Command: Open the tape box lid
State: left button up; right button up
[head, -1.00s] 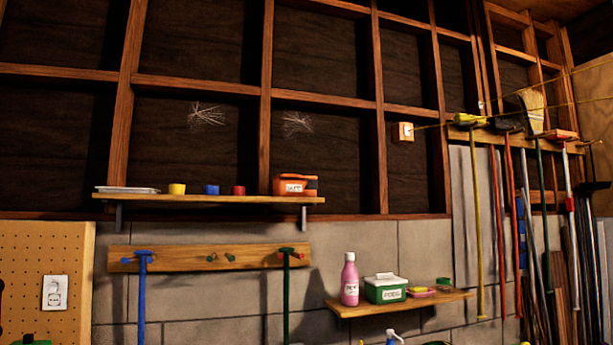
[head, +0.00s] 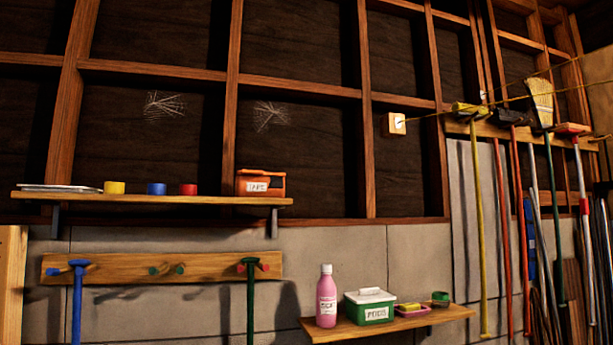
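The tape box (head: 259,184) is a small orange box with a white label, at the right end of the upper wall shelf (head: 150,199). The label's print is small but seems to read TAPE. Whether its lid is fully shut is hard to tell from here. Yellow (head: 114,187), blue (head: 157,189) and red (head: 189,189) tape-like rolls stand to its left on the same shelf. Neither of my grippers is in the view.
A lower right shelf (head: 390,326) holds a pink bottle (head: 326,297), a green box labelled PODS (head: 369,307) and a pink dish. A peg rail (head: 120,268) with hanging tools is under the upper shelf. Long-handled brooms (head: 541,100) hang at right.

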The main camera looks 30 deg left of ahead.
aim_at(244, 171)
jog(key=u, duration=0.3)
jog(key=i, duration=1)
jog(key=u, duration=0.6)
